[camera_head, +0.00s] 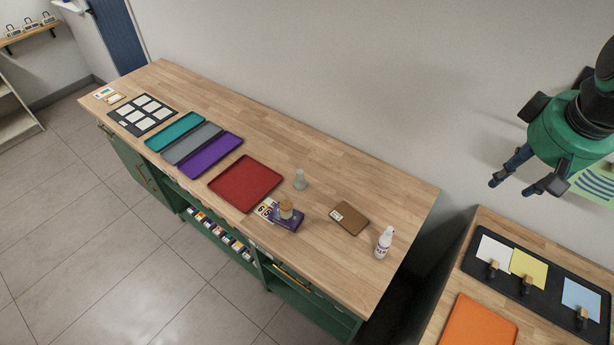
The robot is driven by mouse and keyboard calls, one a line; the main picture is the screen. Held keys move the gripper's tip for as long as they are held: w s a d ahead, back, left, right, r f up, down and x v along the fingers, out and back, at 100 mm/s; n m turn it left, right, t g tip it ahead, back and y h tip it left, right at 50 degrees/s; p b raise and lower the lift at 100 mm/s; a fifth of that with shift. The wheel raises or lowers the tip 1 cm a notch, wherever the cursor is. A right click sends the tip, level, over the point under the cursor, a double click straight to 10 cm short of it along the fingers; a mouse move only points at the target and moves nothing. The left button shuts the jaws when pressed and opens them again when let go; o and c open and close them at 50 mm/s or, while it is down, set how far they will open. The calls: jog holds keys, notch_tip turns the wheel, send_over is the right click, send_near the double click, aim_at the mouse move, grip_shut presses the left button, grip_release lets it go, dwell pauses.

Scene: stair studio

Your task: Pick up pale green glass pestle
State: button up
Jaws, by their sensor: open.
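A small pale grey-green object (300,180), which looks like the glass pestle, stands upright on the long wooden counter (270,130), just right of a red tray. It is small in the view, so its glass is hard to make out. My gripper (524,184) is green with dark fingers and hangs at the upper right, in front of the wall. Its fingers are spread apart with nothing between them. It is far to the right of the pestle and touches nothing that I can see.
A purple box (288,222) with a tan-topped object stands close in front of the pestle. The red tray (245,184) lies left. A brown board (349,218) and white bottle (384,242) stand right. Bare counter lies behind the pestle. A second counter (448,290) is at lower right.

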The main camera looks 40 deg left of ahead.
jog(key=w+a+f+n+g+p, duration=0.1)
jog(key=w+a+n, duration=0.1)
jog(key=w+a, duration=0.3)
jog(key=w+a+f+n, duration=0.2)
jog(key=w+a+n, duration=0.15)
jog(key=a, duration=0.45)
jog(key=n+g+h+p, duration=0.1)
jog(key=n+g+p, duration=0.25)
jog(key=n, duration=1.05)
send_over(300, 171)
notch_tip(300, 171, down, 30)
jog(key=shift+d+f+t, duration=0.1)
jog(key=shift+t, duration=0.35)
jog(key=shift+f, duration=4.35)
jog(key=shift+s+f, duration=0.1)
jog(key=shift+f, duration=2.5)
